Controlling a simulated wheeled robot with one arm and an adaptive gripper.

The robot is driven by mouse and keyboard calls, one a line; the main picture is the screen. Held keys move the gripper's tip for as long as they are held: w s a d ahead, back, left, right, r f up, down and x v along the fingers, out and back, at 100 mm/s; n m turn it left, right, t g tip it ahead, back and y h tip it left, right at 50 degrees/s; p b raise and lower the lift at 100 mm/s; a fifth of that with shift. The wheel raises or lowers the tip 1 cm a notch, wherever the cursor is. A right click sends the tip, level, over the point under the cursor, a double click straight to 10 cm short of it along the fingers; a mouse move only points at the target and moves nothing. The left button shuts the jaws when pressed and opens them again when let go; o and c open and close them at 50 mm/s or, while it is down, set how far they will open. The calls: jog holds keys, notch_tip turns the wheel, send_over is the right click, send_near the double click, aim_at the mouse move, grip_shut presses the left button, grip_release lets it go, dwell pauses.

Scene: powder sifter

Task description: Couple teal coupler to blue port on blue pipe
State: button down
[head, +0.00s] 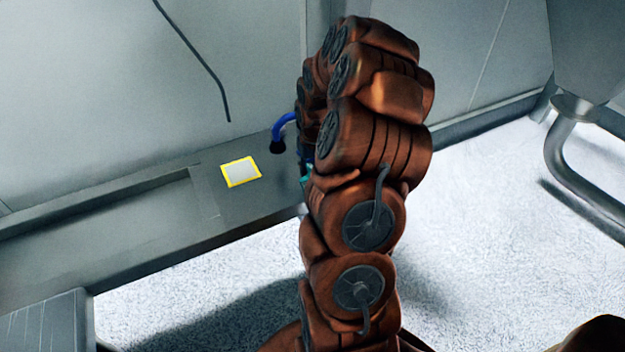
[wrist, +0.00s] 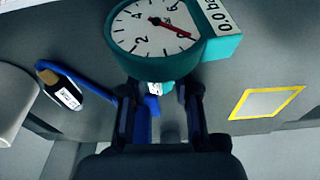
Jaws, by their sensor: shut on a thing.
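The teal coupler (wrist: 165,70) carries a round white dial with a red needle and a side label reading 0.0. It fills the top of the wrist view. My gripper (wrist: 158,95) is around its narrow lower end, one dark finger on each side. In the head view only a teal sliver (head: 306,172) shows beside my arm. The blue pipe (wrist: 92,82) is left of the coupler in the wrist view, with a black, labelled end piece. It also shows in the head view (head: 285,121). A small blue part (wrist: 151,104) shows between the fingers; whether it touches the coupler is unclear.
A yellow-bordered grey plate (head: 229,164) lies on the grey ledge (head: 130,215), left of my arm; it also shows in the wrist view (wrist: 267,103). A dark cable (head: 200,60) runs over the grey wall. A bent metal pipe (head: 565,165) stands right. White floor (head: 480,220) is open.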

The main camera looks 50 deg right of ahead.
aim_at(310, 168)
jog(key=shift+r+p, duration=0.5)
jog(key=shift+r, duration=2.4)
